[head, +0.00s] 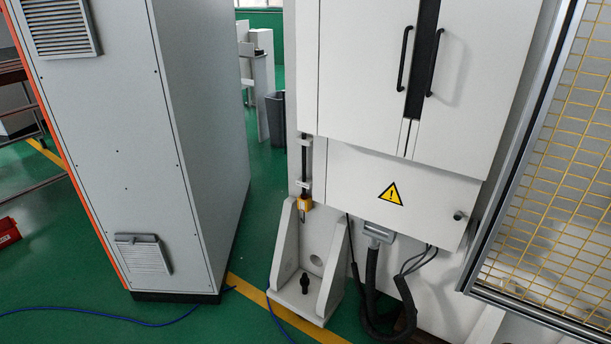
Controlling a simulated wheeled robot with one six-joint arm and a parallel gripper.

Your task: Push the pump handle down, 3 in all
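I cannot make out a pump handle for certain in the head view. A thin dark vertical rod (307,160) with a yellow-orange block (304,203) at its lower end is mounted on the left side of the white machine (340,70). Below it, a small black upright fitting (304,284) stands on the foot of a white bracket (288,262). My gripper is not in view.
A tall grey cabinet (205,120) stands at left. A yellow mesh fence (560,170) closes off the right. Thick black hoses (371,290) hang below the machine, and a blue cable (100,316) crosses the green floor. A narrow floor gap lies between cabinet and machine.

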